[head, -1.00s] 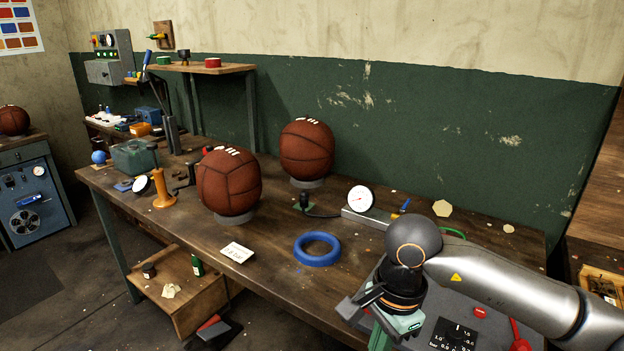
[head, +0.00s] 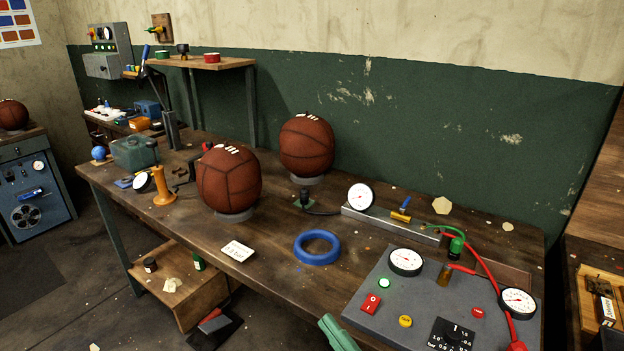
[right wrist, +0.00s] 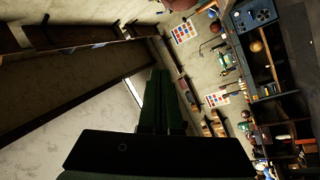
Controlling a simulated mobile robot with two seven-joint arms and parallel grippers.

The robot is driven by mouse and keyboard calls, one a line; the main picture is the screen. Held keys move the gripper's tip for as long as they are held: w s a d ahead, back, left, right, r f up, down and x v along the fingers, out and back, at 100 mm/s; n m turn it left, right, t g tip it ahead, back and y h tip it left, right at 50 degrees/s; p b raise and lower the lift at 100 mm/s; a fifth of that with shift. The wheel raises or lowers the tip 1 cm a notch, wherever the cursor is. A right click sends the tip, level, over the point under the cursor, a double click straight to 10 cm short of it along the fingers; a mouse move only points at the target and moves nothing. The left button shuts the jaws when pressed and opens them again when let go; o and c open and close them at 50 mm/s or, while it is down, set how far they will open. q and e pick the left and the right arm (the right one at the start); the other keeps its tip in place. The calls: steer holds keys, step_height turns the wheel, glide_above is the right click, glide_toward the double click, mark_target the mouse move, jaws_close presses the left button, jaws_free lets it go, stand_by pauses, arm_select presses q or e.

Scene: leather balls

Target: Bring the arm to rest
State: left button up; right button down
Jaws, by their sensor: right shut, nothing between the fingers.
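Only a green piece of my right gripper (head: 337,334) shows in the head view, at the bottom edge in front of the grey control panel. In the right wrist view the green fingers of this gripper (right wrist: 160,95) are together with nothing between them. They point toward a wall and shelves, away from the bench top. The right arm itself is out of the head view. My left gripper is in neither view.
The workbench (head: 280,262) carries two brown leather balls (head: 229,180) (head: 306,145) on stands, a blue ring (head: 317,247), a white card (head: 238,251) and a grey gauge panel (head: 385,290) with red and green hoses. Bare wood lies around the ring.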

steer(key=s+d+f+m+g+h, duration=0.2)
steer(key=s+d+f+m+h, duration=0.25)
steer(key=f, duration=0.45)
steer(key=s+d+f+m+g+h, duration=0.1)
steer(key=d+f+m+h, duration=0.35)
steer(key=f+m, duration=0.3)
steer(key=s+d+f+m+g+h, duration=0.1)
steer(key=s+d+f+m+g, duration=0.2)
steer(key=s+f, duration=0.6)
steer(key=shift+s+d+f+m+g+h+p, duration=0.35)
steer(key=shift+s+d+g, duration=0.25)
steer(key=shift+g, duration=0.3)
